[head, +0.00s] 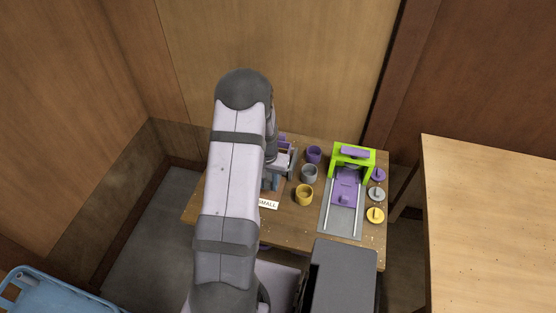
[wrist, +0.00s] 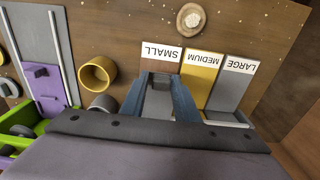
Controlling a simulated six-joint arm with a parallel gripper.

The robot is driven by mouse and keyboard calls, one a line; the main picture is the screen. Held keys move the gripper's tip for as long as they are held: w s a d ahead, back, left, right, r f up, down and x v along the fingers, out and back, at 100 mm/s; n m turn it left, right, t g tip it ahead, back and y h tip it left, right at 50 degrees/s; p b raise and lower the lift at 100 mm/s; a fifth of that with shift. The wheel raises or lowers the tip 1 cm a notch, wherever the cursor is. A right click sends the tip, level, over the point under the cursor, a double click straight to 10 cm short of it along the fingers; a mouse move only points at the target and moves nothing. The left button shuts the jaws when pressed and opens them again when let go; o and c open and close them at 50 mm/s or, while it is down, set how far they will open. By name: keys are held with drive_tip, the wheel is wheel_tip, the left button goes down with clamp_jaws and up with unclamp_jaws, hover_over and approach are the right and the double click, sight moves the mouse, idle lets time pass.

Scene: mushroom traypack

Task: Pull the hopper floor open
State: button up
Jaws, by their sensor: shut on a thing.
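My gripper (wrist: 165,88) shows in the wrist view as two blue-grey fingers on either side of a grey part (wrist: 159,100), just in front of the SMALL label (wrist: 161,52). It is shut on that grey part. I cannot tell clearly whether this is the hopper floor. My gripper's body hides what lies below it in the wrist view. In the head view my arm covers most of this area; a purple and grey structure (head: 284,160) shows just right of the arm. The SMALL label (head: 268,204) is partly hidden there.
Yellow MEDIUM (wrist: 201,80) and grey LARGE (wrist: 232,88) lanes lie beside the fingers. Purple (head: 314,154), grey (head: 309,173) and yellow (head: 304,194) cups stand to the right. Beyond is a green frame (head: 368,160) with a purple slider (head: 346,185) on rails, and several lids (head: 376,215).

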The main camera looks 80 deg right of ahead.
drive_tip(key=o, duration=0.5)
drive_tip(key=shift+s+a+f+y, duration=0.15)
drive_tip(key=shift+a+f+y, duration=0.15)
drive_tip(key=shift+a+f, duration=0.7)
drive_tip(key=shift+o, duration=0.2)
drive_tip(key=shift+r, duration=0.15)
drive_tip(key=shift+d+r+p, duration=0.1)
drive_tip(key=shift+r+p, duration=0.3)
drive_tip(key=shift+p, duration=0.1)
drive_tip(key=shift+o, duration=1.3)
drive_tip(key=shift+r+p, duration=0.5)
drive_tip(key=shift+p, duration=0.05)
drive_tip(key=shift+d+r+p, duration=0.15)
drive_tip(key=shift+r+p, duration=0.35)
drive_tip(key=shift+r, duration=0.2)
drive_tip(key=shift+d+r+p, duration=0.1)
drive_tip(key=shift+r+p, duration=0.35)
drive_tip(key=shift+r, duration=0.25)
